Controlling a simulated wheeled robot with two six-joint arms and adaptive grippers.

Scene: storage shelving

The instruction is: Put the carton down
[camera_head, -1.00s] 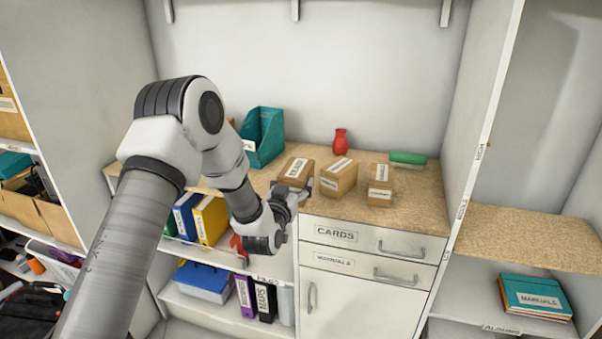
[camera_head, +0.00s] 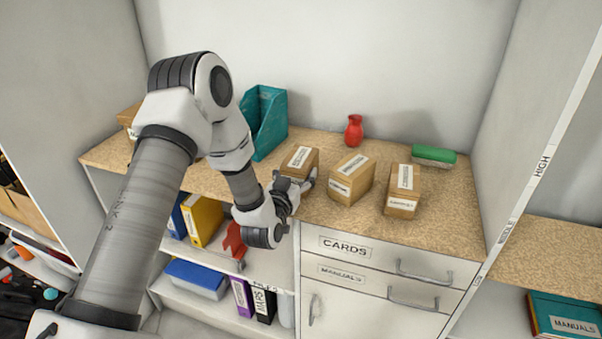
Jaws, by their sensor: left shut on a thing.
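Three small brown cartons with white labels stand in a row on the cork-coloured counter (camera_head: 455,205). My left gripper (camera_head: 298,186) is shut on the left carton (camera_head: 300,160), at its front side. The carton is upright and at about the height of the counter top; I cannot tell whether its base touches it. The middle carton (camera_head: 352,180) and the right carton (camera_head: 403,190) stand apart to its right. My right gripper is not in view.
A teal magazine file (camera_head: 268,125) stands behind left. A red vase (camera_head: 354,130) and a green-topped brush-like block (camera_head: 433,155) stand at the back. Below are drawers (camera_head: 370,250) and a shelf with binders (camera_head: 207,220). Counter at far right front is clear.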

